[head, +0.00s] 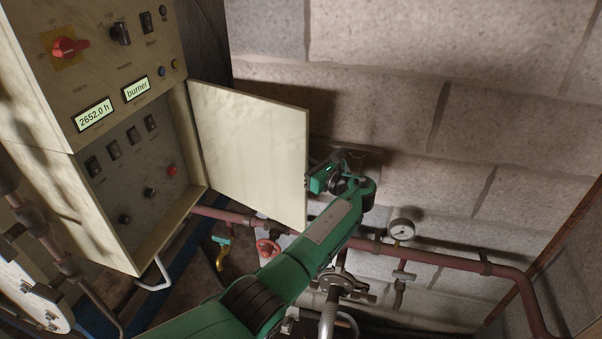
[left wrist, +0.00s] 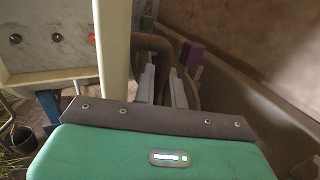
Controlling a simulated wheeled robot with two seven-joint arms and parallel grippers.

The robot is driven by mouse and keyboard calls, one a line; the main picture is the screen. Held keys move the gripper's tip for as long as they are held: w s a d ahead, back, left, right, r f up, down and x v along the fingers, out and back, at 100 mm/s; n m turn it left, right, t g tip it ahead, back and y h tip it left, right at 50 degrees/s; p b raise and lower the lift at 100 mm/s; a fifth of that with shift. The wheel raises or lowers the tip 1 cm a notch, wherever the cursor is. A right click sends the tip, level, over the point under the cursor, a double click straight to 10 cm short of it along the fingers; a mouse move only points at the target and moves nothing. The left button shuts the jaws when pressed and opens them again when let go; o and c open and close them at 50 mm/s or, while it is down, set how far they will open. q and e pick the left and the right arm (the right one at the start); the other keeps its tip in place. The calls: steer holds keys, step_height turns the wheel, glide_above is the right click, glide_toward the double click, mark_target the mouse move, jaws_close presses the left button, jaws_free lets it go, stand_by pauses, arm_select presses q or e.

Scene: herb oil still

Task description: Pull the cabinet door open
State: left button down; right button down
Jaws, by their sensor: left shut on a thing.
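My left arm reaches in from below to the door's free edge. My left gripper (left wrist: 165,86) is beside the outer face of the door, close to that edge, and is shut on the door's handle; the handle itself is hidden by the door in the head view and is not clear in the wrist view. The door's edge (left wrist: 112,50) shows left of the fingers in the left wrist view. My right gripper is not in view.
Inside the cabinet are black switches, dark knobs and a red button (head: 171,170). A block wall (head: 440,80) stands close behind the door. A red pipe (head: 440,260) with a round gauge (head: 401,229) and a red valve wheel (head: 267,248) runs along it.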

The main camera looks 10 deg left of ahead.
arm_select(q)
steer(key=shift+w, duration=0.1)
stand_by(0.4)
steer(key=c, duration=1.8)
jaws_free()
